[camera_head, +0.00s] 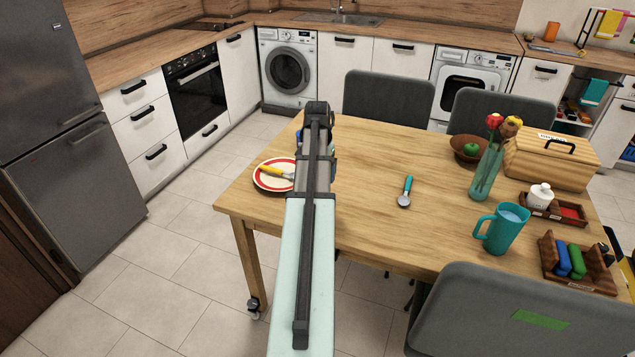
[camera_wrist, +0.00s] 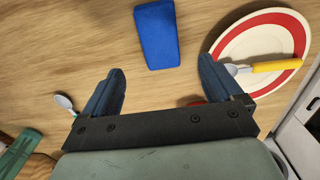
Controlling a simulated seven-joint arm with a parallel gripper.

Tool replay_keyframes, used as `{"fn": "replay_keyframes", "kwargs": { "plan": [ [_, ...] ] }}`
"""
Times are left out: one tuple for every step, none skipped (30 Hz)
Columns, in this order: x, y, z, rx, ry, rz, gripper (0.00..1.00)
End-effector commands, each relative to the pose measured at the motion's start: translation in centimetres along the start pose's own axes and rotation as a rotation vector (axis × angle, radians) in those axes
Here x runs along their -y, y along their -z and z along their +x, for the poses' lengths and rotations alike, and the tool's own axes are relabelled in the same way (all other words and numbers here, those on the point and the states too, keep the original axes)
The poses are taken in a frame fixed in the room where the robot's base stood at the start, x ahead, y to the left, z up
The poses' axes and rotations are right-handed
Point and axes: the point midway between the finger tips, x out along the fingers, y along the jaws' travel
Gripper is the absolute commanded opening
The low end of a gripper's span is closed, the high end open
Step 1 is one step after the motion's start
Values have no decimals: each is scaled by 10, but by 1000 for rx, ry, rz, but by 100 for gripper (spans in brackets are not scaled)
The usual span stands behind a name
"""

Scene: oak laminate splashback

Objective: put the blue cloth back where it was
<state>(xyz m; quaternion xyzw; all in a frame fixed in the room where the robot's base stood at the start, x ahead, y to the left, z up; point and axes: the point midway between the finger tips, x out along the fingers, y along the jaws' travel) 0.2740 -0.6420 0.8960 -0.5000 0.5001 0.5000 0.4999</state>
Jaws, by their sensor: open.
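The blue cloth (camera_wrist: 157,35) lies on the wooden table as a small folded-looking rectangle at the top middle of the wrist view. My gripper (camera_wrist: 160,82) is open and empty. Its two blue-grey fingers are spread wide, and the cloth lies ahead of the gap between them, apart from both. Other small blue (camera_head: 563,259) and green (camera_head: 577,260) items stand in a wooden holder (camera_head: 600,284) at the table's right side.
The red-rimmed plate (camera_head: 262,183) with a yellow-handled utensil (camera_head: 274,170) is left of my arm. A teal-handled spoon (camera_head: 405,192), teal mug (camera_head: 502,229), vase (camera_head: 487,172), bowl (camera_head: 457,149) and bread box (camera_head: 551,161) stand to the right. Table space (camera_head: 390,235) before the spoon is clear.

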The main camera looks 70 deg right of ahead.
Motion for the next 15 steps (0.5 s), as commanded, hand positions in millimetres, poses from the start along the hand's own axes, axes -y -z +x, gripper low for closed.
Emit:
{"fn": "replay_keyframes", "kwargs": {
  "plan": [
    [0, 1, -7, -2, 1, 0, 93],
    [0, 1, -10, -2, 1, 0, 93],
    [0, 1, -14, -1, 1, 0, 93],
    [0, 1, -16, -1, 0, 0, 93],
    [0, 0, -18, 0, 0, 0, 93],
    [0, 0, -20, 0, 0, 0, 93],
    [0, 0, -21, 0, 0, 0, 93],
    [0, 0, -22, 0, 0, 0, 93],
    [0, 0, -23, 0, 0, 0, 93],
    [0, 0, -24, 0, 0, 0, 93],
    [0, 0, -24, 0, 0, 0, 93],
    [0, 0, -24, 0, 0, 0, 93],
    [0, 0, -25, 0, 0, 0, 93],
    [0, 0, -25, 0, 0, 0, 93],
    [0, 0, -25, 0, 0, 0, 93]
  ]
}}
